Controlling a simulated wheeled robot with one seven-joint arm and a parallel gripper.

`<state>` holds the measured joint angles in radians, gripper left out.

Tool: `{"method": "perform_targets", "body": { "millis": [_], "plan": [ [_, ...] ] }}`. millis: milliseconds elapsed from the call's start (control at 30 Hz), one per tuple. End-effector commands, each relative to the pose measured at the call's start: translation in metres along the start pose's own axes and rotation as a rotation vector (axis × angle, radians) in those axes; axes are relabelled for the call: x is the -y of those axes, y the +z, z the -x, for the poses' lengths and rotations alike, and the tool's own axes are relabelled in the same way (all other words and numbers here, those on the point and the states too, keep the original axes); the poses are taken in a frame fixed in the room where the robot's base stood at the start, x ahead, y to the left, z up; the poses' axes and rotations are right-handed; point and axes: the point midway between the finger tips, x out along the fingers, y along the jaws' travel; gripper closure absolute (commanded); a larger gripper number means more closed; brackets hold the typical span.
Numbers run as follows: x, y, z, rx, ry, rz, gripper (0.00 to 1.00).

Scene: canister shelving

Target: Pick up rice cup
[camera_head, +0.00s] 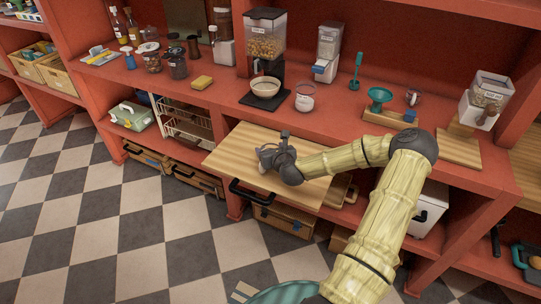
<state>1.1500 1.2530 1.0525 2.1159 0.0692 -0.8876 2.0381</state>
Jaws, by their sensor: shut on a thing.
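My gripper (264,153) is above the light wooden pull-out board (235,144), in the middle of the view. It is shut on a small pale thing (268,148), mostly hidden by the fingers. This may be the rice cup, but it is too small to tell for sure. I cannot tell whether it touches the board.
On the red counter (340,113) stand a cereal dispenser (265,38), a bowl (265,87), a glass jar (305,97), a teal funnel-like thing (380,97) and a canister (485,99). A yellow sponge (202,82) lies further left. The checkered floor in front is clear.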

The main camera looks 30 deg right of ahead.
Motion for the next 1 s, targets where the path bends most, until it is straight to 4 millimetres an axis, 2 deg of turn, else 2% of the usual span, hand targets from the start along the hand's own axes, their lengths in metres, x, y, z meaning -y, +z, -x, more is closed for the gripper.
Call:
{"method": "perform_targets", "body": {
  "millis": [267, 367, 700, 800, 1000],
  "plan": [
    [0.001, 0.005, 0.002, 0.001, -0.001, 0.001, 0.56],
    [0.001, 0.015, 0.006, 0.002, -0.001, 0.002, 0.56],
    [0.001, 0.074, 0.030, 0.004, -0.002, 0.004, 0.56],
    [0.001, 0.086, 0.035, 0.003, -0.001, 0.003, 0.56],
    [0.000, 0.093, 0.038, 0.001, 0.000, 0.001, 0.56]
  ]
}}
